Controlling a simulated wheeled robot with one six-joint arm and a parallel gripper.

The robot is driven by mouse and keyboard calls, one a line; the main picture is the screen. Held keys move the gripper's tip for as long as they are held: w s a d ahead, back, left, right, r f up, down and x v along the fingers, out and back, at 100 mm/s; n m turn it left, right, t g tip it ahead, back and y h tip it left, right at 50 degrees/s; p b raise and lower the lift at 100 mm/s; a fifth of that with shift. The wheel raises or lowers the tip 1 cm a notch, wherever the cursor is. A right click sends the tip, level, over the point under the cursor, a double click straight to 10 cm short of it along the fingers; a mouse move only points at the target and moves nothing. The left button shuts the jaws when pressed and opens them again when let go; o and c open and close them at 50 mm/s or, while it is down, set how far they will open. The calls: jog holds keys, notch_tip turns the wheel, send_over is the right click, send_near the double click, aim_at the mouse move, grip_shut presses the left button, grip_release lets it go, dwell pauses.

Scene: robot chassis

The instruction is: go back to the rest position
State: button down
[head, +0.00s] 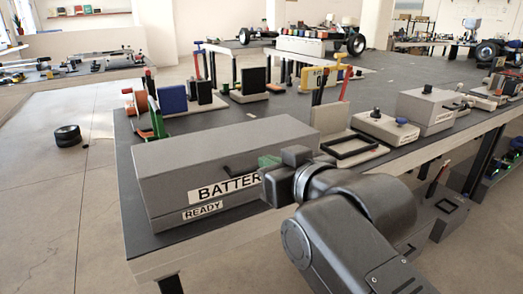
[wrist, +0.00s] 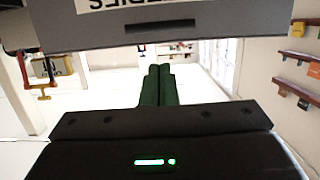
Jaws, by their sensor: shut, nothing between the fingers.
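My gripper (head: 268,161) shows in the head view at the front edge of the table, close to the right end of the grey battery box (head: 190,165). Its green fingers are mostly hidden behind my wrist there. In the wrist view the green fingers (wrist: 158,72) lie together, shut with nothing between them. The grey box (wrist: 220,28) fills the top of the wrist view, its label upside down. I cannot tell whether the fingertips touch the box. My arm reaches in from the lower right of the head view.
The dark table (head: 390,82) holds a black frame stand (head: 353,147), grey boxes (head: 428,110) and several tool stands right of and behind the battery box. A black wheel (head: 67,136) lies on the floor at left. Open floor (head: 50,210) spreads left of the table.

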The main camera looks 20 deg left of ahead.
jog(key=shift+s+d+f, duration=0.15)
jog(key=shift+s+d, duration=0.5)
jog(key=shift+d, duration=0.1)
jog(key=shift+s+d+f, duration=0.1)
jog(key=shift+s+d, duration=0.5)
jog(key=shift+d, duration=0.15)
jog(key=shift+w+a, duration=0.1)
jog(key=b, duration=0.4)
send_near(245, 159)
jog(key=shift+x, duration=2.15)
jog(key=shift+p, duration=0.3)
